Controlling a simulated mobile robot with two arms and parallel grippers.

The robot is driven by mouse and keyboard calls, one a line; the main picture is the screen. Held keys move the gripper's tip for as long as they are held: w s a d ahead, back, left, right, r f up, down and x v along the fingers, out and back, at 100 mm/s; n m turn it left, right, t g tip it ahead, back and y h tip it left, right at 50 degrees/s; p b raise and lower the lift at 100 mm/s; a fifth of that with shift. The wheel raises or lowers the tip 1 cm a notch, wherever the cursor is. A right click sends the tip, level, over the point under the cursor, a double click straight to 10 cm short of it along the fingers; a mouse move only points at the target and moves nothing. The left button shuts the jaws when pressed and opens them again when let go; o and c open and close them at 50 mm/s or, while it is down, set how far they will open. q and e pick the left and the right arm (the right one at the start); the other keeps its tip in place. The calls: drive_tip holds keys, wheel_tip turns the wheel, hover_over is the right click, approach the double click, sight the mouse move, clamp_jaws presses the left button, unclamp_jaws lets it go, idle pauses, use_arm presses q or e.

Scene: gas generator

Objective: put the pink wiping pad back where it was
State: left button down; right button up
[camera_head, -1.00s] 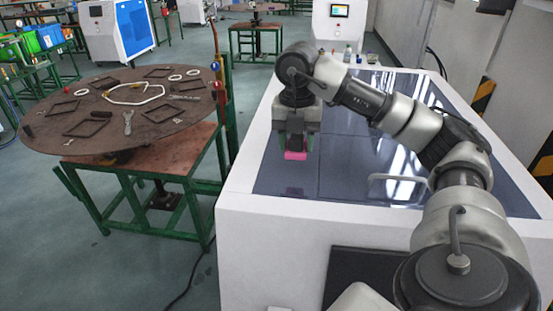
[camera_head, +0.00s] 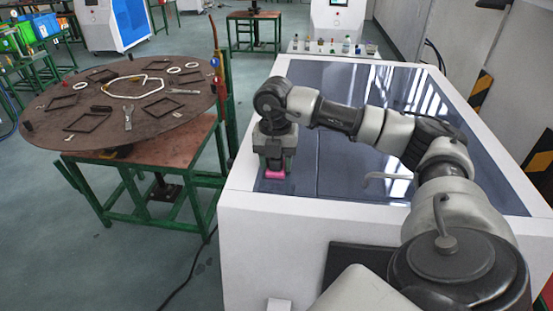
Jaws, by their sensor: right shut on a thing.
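The pink wiping pad (camera_head: 275,174) is at the tips of my right gripper (camera_head: 275,168). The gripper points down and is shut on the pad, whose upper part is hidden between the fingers. The pad is low over the near left part of the dark glossy panel (camera_head: 340,195) on the white machine, close to its left rim. I cannot tell whether the pad touches the panel. My left gripper is not in view.
Several small bottles (camera_head: 346,46) stand along the machine's far edge. A round brown table (camera_head: 100,132) with frames, rings and a wrench stands to the left. Green posts (camera_head: 228,115) rise between it and the machine. The panel's right part is clear apart from my arm above it.

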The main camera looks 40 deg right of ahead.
drive_tip(key=o, duration=1)
drive_tip(key=shift+o, duration=0.2)
drive_tip(key=shift+r, duration=0.35)
wheel_tip(320, 180, up, 7)
drive_tip(key=shift+w+f+b, duration=0.1)
drive_tip(key=shift+w+b, duration=0.05)
drive_tip(key=shift+b, duration=1)
wheel_tip(320, 180, up, 3)
drive_tip(key=shift+w+r+p, duration=0.1)
drive_tip(key=shift+p, duration=0.6)
drive_tip(key=shift+r+p, duration=0.3)
drive_tip(key=shift+r, duration=0.5)
